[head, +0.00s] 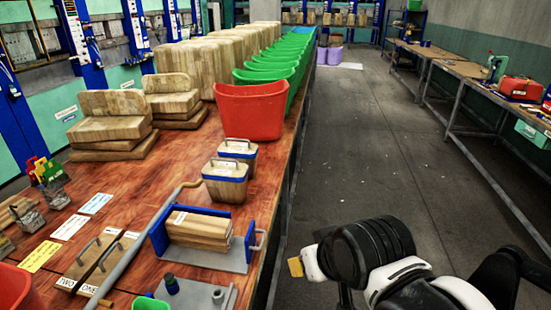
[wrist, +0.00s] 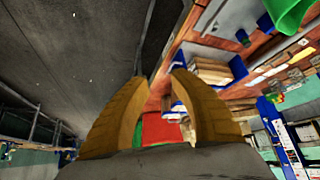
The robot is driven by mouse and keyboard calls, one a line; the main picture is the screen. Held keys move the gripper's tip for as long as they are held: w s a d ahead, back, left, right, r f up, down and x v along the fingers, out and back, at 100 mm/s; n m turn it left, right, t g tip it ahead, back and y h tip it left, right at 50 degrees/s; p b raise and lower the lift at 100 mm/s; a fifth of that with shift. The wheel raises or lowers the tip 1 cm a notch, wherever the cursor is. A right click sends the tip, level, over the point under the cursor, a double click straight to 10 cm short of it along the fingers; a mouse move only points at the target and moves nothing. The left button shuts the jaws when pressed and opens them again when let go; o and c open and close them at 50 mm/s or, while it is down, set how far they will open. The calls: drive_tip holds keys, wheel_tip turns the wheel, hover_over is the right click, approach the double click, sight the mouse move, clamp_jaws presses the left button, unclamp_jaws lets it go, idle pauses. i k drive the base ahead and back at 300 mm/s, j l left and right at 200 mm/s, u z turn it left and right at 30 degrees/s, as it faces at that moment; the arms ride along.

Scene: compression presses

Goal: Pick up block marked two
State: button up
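The block marked two (head: 76,270) is a flat wooden block with a metal handle and a "TWO" label at its front end. It lies on the red-brown table (head: 180,135) at the lower left of the head view, beside a similar block marked one (head: 103,274). My gripper (head: 296,266) is above the floor, to the right of the table edge and well apart from the blocks. In the wrist view my gripper (wrist: 158,82) shows two yellow fingers spread apart with nothing between them. I cannot make out the block marked two in the wrist view.
A metal rod (head: 146,240) lies just right of the blocks. A blue-ended clamp with wood (head: 199,228) stands between them and my gripper. Handled wooden blocks (head: 226,178) and a red bin (head: 251,108) are farther back. The aisle floor (head: 380,160) is clear.

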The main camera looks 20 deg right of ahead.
sight(247, 153)
drive_tip(key=i+l+u, duration=0.25)
drive_tip(key=i+l, duration=0.35)
drive_tip(key=i+l+u, duration=0.15)
drive_tip(key=i+l, duration=0.2)
drive_tip(key=i+l+u, duration=0.15)
drive_tip(key=i+l, duration=0.25)
drive_tip(key=i+l+u, duration=0.1)
drive_tip(key=i+l, duration=0.2)
drive_tip(key=i+l+u, duration=0.15)
drive_tip(key=i+l, duration=0.15)
drive_tip(key=l, duration=0.25)
drive_tip(key=i+l+u, duration=0.15)
drive_tip(key=l, duration=0.3)
drive_tip(key=i, duration=0.1)
